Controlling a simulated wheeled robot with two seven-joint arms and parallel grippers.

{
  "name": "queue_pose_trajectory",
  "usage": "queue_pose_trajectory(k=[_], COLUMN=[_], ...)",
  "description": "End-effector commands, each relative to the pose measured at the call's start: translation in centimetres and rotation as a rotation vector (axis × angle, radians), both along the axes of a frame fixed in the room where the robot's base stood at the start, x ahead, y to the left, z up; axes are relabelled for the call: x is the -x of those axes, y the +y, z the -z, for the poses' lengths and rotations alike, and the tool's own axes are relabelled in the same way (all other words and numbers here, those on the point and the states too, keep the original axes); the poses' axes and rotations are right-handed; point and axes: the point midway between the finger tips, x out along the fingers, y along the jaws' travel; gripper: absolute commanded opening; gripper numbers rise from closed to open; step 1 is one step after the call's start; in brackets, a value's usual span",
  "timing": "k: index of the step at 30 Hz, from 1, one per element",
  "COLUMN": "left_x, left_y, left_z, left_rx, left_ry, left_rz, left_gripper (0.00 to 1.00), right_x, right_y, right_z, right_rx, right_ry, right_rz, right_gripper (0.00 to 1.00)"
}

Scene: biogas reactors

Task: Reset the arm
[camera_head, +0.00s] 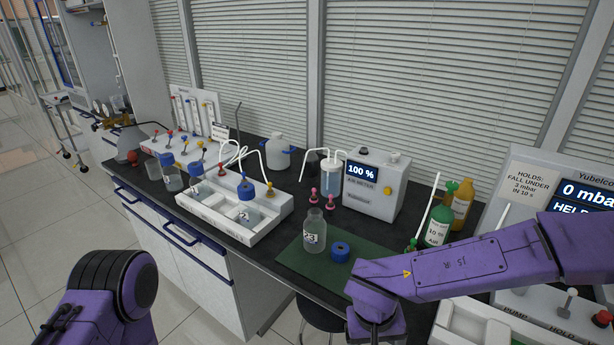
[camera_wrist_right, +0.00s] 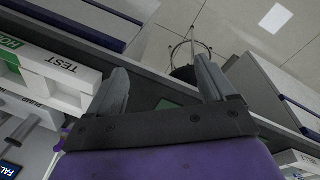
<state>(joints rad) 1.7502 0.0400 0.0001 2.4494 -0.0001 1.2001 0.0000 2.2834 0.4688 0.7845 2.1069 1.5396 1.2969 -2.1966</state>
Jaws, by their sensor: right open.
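My right arm (camera_head: 470,268) is purple. It comes in from the right in the head view and reaches over the bench beside the green mat (camera_head: 290,258); its gripper is not visible there. In the right wrist view my right gripper (camera_wrist_right: 160,72) is open and empty, its two grey fingers spread apart above the bench edge. Only a purple section of my left arm (camera_head: 110,295) shows at the bottom left of the head view, and the left gripper is out of sight.
A bottle marked 23 (camera_head: 315,236) and a blue cap (camera_head: 340,251) stand on the mat near my right arm. A white tray (camera_head: 215,215), a meter reading 100 % (camera_head: 375,190) and a green bottle (camera_head: 439,222) are nearby. A stool (camera_wrist_right: 187,55) stands below the bench.

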Motion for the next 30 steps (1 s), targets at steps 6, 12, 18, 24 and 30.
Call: queue_pose_trajectory(k=[6, 12, 18, 24, 30], left_x=[0.0, 0.1, 0.1, 0.1, 0.1], left_y=[0.0, 0.0, 0.0, 0.0, 0.0], left_z=[0.8, 1.9, 3.4, 4.1, 4.1], left_rx=[0.001, 0.001, 0.001, 0.001, 0.0], left_ry=[0.001, 0.001, 0.001, 0.001, 0.001], left_rz=[0.0, 0.0, 0.0, 0.0, 0.0], left_gripper=[1.0, 1.0, 1.0, 1.0, 1.0], right_x=[1.4, 4.5, 11.6, 17.9, 19.1], right_y=[-3.9, -9.1, -14.4, -16.5, -16.9], right_z=[6.6, 14.2, 22.3, 25.3, 25.6], right_rx=[0.152, 0.277, 0.219, 0.072, 0.039], right_ry=[-0.08, -0.234, -0.4, -0.38, -0.363], right_rz=[0.13, 0.256, 0.374, 0.496, 0.532], right_gripper=[0.83, 0.83, 0.83, 0.83, 0.83])
